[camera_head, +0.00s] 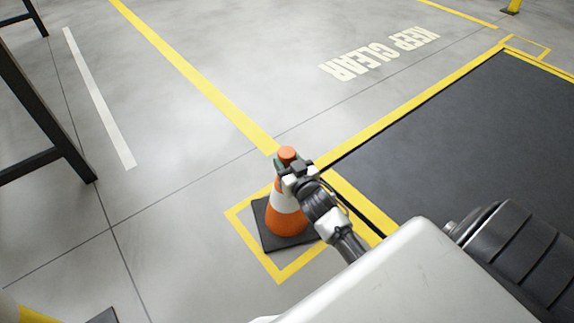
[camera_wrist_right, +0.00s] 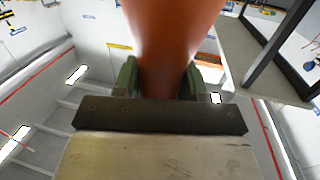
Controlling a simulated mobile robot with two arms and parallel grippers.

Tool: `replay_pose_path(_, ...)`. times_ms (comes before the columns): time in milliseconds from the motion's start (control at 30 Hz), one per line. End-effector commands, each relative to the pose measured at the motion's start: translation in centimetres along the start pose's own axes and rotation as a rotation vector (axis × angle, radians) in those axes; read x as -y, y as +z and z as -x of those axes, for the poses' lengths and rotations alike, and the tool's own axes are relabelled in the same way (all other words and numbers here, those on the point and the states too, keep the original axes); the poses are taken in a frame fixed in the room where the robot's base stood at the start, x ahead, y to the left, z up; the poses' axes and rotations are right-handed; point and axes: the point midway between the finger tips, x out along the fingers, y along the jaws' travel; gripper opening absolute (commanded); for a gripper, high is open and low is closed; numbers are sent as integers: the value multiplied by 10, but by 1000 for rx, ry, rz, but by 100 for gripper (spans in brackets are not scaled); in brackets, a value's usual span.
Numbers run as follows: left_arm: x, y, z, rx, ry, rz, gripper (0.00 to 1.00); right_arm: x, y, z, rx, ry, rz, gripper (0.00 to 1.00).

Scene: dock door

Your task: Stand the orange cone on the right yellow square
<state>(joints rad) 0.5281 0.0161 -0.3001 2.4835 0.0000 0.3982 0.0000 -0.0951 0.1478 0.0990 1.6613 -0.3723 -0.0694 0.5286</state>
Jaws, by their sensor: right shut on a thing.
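The orange cone (camera_head: 286,222) with a white band and a black square base stands upright inside the near yellow square outline (camera_head: 254,257). Its base looks within the outline, turned slightly against it; I cannot tell whether it touches the floor. My right gripper (camera_head: 291,171) is shut on the cone's upper part, just below its orange tip. In the right wrist view the orange cone (camera_wrist_right: 172,45) sits between the green fingers of my right gripper (camera_wrist_right: 161,80). A second yellow outline (camera_head: 527,39) lies far off at upper right. My left gripper is not in view.
A black dock plate (camera_head: 470,135) edged in yellow lies right of the cone. A dark metal frame (camera_head: 60,150) stands at the left. Yellow floor lines and a KEEP CLEAR marking (camera_head: 380,53) lie beyond. The floor left of the cone is clear.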

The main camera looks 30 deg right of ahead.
Motion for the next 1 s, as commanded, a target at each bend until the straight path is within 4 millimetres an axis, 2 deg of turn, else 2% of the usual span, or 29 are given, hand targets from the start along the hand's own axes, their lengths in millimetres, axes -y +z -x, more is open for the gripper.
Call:
replay_pose_path(267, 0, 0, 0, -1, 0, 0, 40, 0, 0, -1, -5, -1, -1, 0)
replay_pose_path(300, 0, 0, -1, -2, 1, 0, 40, 0, 2, 0, -1, 0, -1, 45)
replay_pose_path(433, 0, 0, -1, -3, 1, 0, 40, 0, 1, 0, -1, 0, -1, 65)
replay_pose_path(467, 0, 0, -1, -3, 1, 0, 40, 0, 1, 0, -1, 0, -1, 67)
replay_pose_path(767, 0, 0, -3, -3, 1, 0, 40, 0, -2, 0, -1, 0, 0, 67)
replay_pose_path(867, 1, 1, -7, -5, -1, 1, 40, 0, -2, 10, 3, 0, -2, 67)
replay_pose_path(1000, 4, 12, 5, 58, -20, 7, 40, 0, -5, 37, 4, 1, -3, 67)
